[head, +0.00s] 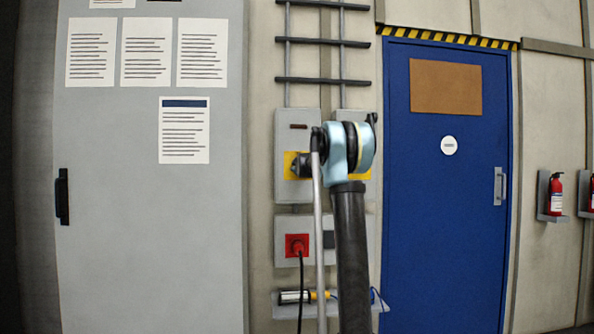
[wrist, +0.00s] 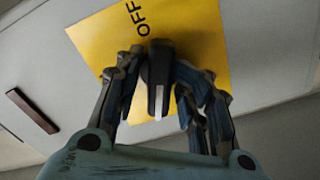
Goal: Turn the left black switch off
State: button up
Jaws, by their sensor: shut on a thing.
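The left black switch (wrist: 158,75) stands on a yellow plate (wrist: 198,28) that bears the word OFF. My gripper (wrist: 160,85) is around the switch in the wrist view, one finger on each side, and is shut on it. The switch carries a white mark on its end. In the head view the yellow plate (head: 289,165) shows on the left grey box (head: 291,120), and my gripper (head: 305,165) is at it. My arm hides most of the right yellow plate (head: 362,170), and any switch on it is hidden.
A red socket (head: 297,245) with a black cable sits below. A small shelf (head: 290,312) holds a tool under it. A blue door (head: 440,200) is to the right, a grey cabinet (head: 150,240) to the left. Fire extinguishers (head: 556,195) hang at far right.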

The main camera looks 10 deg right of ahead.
jog(key=n, duration=0.2)
jog(key=shift+d+n, duration=0.25)
jog(key=shift+n, duration=0.15)
jog(key=shift+c, duration=0.2)
jog(key=shift+o, duration=0.2)
jog(key=shift+a+f+n, duration=0.1)
jog(key=shift+a+n, duration=0.1)
jog(key=shift+n, duration=0.8)
jog(key=shift+a+n, duration=0.2)
jog(key=shift+n, duration=0.8)
jog(key=shift+a, duration=0.15)
jog(key=o, duration=0.6)
jog(key=shift+a, duration=0.1)
